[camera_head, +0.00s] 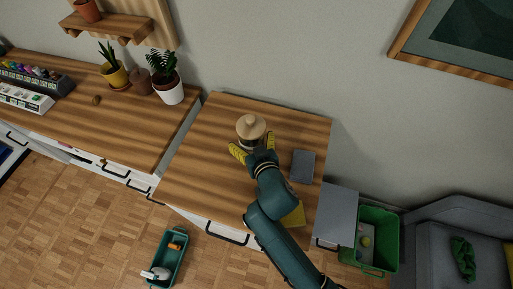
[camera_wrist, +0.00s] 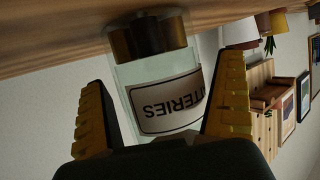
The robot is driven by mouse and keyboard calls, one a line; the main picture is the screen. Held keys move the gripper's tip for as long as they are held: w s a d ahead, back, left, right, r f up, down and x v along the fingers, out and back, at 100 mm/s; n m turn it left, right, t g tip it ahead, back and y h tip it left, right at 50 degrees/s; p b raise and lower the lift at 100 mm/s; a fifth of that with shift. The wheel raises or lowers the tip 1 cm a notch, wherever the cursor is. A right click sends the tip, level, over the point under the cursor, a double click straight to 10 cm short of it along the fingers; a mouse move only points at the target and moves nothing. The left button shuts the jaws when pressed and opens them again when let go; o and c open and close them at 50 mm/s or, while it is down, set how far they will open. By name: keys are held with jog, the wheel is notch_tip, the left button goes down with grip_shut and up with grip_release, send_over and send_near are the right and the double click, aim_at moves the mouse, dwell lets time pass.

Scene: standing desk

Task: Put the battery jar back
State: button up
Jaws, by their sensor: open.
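The battery jar (camera_head: 251,127) stands upright on the wooden desk top (camera_head: 210,150), with a pale wood-coloured lid. In the wrist view the glass jar (camera_wrist: 165,85) appears upside down, with a white label reading "…TERIES" and dark brown contents at its base by the desk surface. My gripper (camera_head: 252,147) is open, its yellow fingers at the near side of the jar. In the wrist view my gripper (camera_wrist: 164,85) has one finger on each side of the jar. Whether the fingers touch the glass I cannot tell.
A dark grey box (camera_head: 303,167) lies right of my gripper, and a yellow item (camera_head: 294,215) lies partly beside my arm. A potted plant (camera_head: 167,80) stands on the left counter. A green bin (camera_head: 375,240) and green caddy (camera_head: 168,258) are lower down. The desk's left part is clear.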

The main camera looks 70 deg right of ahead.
jog(key=v, duration=1.1)
jog(key=shift+s+a+r+p, duration=0.1)
jog(key=shift+s+a+p, duration=0.15)
jog(key=shift+p, duration=0.1)
jog(key=w+a+r+n+t+y, duration=0.2)
jog(key=w+a+r+t, duration=0.3)
jog(key=w+r, duration=0.45)
jog(key=w+a+r+n+t+y, duration=0.2)
jog(key=w+a+r+n+t, duration=0.25)
jog(key=r, duration=0.75)
jog(key=w+a+r+n+t+y, duration=0.1)
jog(key=a+r+n+t+y, duration=0.1)
jog(key=a+r, duration=0.4)
jog(key=w+a+r+n+t+y, duration=0.2)
jog(key=a+r, duration=0.4)
jog(key=r, duration=0.3)
jog(key=t+y, duration=0.1)
jog(key=y, duration=0.1)
jog(key=shift+a+y, duration=0.2)
jog(key=shift+y, duration=0.2)
notch_tip(320, 180, up, 29)
jog(key=p, duration=2.9)
jog(key=shift+r, duration=0.15)
